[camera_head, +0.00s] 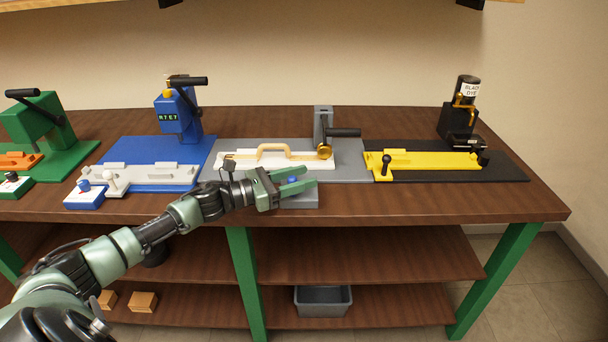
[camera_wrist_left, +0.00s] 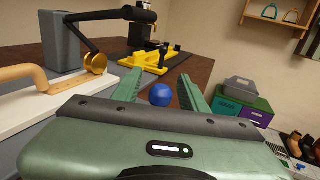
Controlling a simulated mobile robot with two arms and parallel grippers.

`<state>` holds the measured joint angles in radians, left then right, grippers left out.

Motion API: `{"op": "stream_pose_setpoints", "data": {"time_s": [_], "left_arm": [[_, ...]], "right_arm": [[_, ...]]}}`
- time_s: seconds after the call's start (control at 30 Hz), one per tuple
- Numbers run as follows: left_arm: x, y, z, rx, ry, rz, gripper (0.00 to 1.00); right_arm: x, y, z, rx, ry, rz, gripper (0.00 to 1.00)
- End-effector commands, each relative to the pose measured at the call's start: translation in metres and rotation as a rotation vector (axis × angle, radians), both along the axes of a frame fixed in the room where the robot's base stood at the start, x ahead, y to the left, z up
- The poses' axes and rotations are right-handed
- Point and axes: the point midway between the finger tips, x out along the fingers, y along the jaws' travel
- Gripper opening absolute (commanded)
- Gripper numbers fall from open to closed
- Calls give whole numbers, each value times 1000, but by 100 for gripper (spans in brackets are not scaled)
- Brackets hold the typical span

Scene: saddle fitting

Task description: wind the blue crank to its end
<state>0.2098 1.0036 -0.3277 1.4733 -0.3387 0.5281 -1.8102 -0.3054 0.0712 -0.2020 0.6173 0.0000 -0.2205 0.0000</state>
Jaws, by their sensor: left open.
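A round blue knob (camera_head: 292,180) shows between the fingers of my left gripper (camera_head: 302,179), at the front of the grey station. The knob also shows in the left wrist view (camera_wrist_left: 160,94), just beyond the gripper body and between the two green fingers (camera_wrist_left: 163,88). My left gripper is open, with its fingers to either side of the knob; I cannot tell whether either touches it. Any crank arm under the knob is hidden. A grey box (camera_head: 302,202) shows below the fingers at the table's front edge. My right gripper is not in view.
The grey station has a white block (camera_head: 318,162) with a tan handle and a grey post (camera_head: 323,122) with a black lever. A blue press (camera_head: 178,115) stands left, a yellow fixture (camera_head: 430,164) right. Bare wooden tabletop (camera_head: 420,202) lies front right.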

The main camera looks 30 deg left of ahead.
Motion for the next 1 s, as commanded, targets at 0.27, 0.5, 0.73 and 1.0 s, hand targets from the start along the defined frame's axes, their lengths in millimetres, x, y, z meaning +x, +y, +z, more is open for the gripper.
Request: {"op": "stream_pose_setpoints", "data": {"time_s": [0.27, 0.5, 0.73, 1.0], "left_arm": [[7, -5, -1, 1, 1, -1, 43], [7, -5, 0, 1, 1, -1, 13], [6, -5, 0, 0, 0, 1, 0], [8, -7, 1, -2, 0, 67, 0]], "right_arm": [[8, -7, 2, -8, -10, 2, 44], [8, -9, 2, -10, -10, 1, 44], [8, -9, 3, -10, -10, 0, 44], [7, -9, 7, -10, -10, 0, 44]]}}
